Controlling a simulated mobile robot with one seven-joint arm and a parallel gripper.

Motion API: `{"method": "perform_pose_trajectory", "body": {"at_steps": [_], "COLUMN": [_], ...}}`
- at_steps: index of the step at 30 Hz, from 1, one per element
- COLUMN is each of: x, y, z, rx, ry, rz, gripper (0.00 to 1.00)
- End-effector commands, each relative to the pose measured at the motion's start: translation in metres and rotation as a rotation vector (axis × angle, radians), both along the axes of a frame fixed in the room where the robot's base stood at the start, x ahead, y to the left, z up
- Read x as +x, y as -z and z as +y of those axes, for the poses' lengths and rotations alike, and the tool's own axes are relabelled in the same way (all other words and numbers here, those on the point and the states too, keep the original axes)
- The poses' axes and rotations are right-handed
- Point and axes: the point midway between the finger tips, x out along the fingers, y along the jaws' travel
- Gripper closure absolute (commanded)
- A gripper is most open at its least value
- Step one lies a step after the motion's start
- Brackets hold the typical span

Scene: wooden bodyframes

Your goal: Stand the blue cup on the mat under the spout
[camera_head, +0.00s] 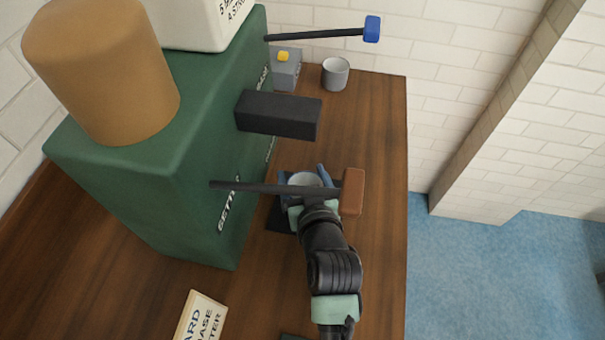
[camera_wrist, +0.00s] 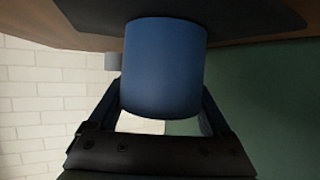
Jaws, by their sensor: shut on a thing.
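The blue cup (camera_wrist: 163,65) is between the fingers of my gripper (camera_wrist: 160,108), which is shut on it. In the head view the cup (camera_head: 304,180) shows its pale inside, partly hidden by a dark lever arm and my gripper (camera_head: 309,192). A dark mat (camera_head: 279,217) lies on the counter beside the green machine and shows below and left of the cup. In the wrist view the mat (camera_wrist: 235,14) lies at the cup's base end; I cannot tell whether they touch. A black spout block (camera_head: 278,115) juts from the machine, farther back than the cup.
The green machine (camera_head: 175,185) fills the left side. A lever with a brown handle (camera_head: 352,191) crosses above the cup; a blue-handled lever (camera_head: 372,29) is farther back. A grey cup (camera_head: 335,73) and a yellow-buttoned box (camera_head: 287,70) stand at the back. The wooden counter's right strip (camera_head: 382,150) is clear.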

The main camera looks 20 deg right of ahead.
Motion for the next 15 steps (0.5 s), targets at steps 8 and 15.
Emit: {"method": "perform_pose_trajectory", "body": {"at_steps": [8,15], "x": [0.0002,0.0002], "y": [-0.0002,-0.0002], "z": [0.0000,-0.0001], "rx": [0.000,0.000], "ry": [0.000,0.000], "rz": [-0.002,-0.002], "gripper": [0.82,0.00]}}
